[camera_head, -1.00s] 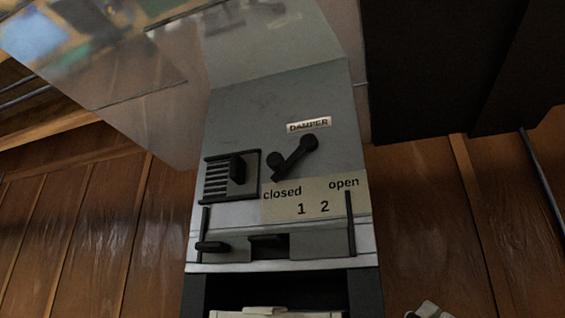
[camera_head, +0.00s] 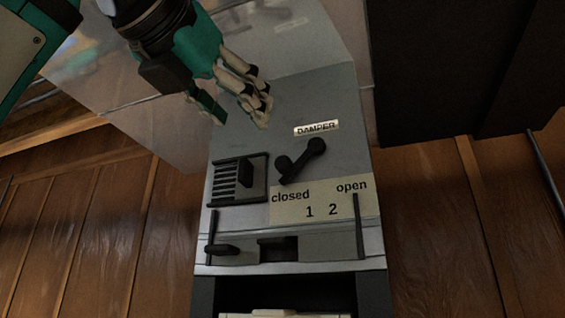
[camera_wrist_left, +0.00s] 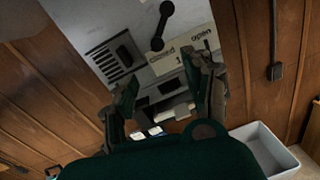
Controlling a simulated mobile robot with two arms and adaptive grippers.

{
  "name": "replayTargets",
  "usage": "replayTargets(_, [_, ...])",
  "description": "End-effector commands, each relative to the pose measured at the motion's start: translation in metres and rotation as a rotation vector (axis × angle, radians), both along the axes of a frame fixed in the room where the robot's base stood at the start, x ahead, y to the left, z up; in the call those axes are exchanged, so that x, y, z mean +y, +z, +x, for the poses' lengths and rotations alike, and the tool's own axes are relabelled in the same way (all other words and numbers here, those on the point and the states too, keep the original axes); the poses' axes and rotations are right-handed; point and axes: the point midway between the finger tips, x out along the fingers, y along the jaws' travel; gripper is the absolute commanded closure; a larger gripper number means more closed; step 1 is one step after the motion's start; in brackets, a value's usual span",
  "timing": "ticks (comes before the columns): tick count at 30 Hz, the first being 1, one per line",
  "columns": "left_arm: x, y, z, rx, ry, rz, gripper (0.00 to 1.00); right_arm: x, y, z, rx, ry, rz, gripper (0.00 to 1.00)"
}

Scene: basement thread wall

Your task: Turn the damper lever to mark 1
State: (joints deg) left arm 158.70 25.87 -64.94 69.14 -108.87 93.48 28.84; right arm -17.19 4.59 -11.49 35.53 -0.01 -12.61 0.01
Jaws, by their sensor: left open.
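The black damper lever (camera_head: 302,160) is on the grey panel (camera_head: 285,110), below the DAMPER label (camera_head: 316,128). It slants down-left from its upper-right knob, its lower end towards the word "closed" on the scale plate (camera_head: 320,197). The plate also reads 1, 2 and "open". In the left wrist view the lever (camera_wrist_left: 162,27) is beyond the fingertips. My left gripper (camera_head: 236,112) is open and empty, up and left of the lever, apart from it. It also shows in the left wrist view (camera_wrist_left: 165,85). My right gripper is not seen.
A slatted vent with a black slider (camera_head: 245,173) is left of the lever. Black bars and a dark slot (camera_head: 278,249) are below the plate. A dark cabinet (camera_head: 455,65) hangs at the right. A pale bin (camera_wrist_left: 265,148) is at the lower right.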

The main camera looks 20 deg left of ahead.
Motion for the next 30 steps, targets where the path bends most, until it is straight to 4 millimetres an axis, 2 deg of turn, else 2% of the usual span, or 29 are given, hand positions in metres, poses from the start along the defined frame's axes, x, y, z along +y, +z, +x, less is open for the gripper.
replayTargets(2, [0.006,0.003,-0.002,-0.002,0.022,-0.007,0.49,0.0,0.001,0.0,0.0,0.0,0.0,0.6])
replayTargets(5, [0.006,0.004,0.007,0.0,0.024,-0.007,0.49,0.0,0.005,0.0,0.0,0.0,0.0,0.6])
replayTargets(8, [0.004,0.004,0.024,0.002,0.023,-0.006,0.49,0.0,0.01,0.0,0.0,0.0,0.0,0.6])
replayTargets(21, [-0.004,0.006,0.12,0.002,0.021,-0.004,0.49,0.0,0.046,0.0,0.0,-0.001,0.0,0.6])
replayTargets(25, [-0.007,0.005,0.143,0.002,0.018,-0.005,0.49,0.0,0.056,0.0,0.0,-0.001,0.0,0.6])
replayTargets(30, [-0.008,0.004,0.162,-0.001,0.019,-0.005,0.49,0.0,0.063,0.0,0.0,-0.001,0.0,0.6])
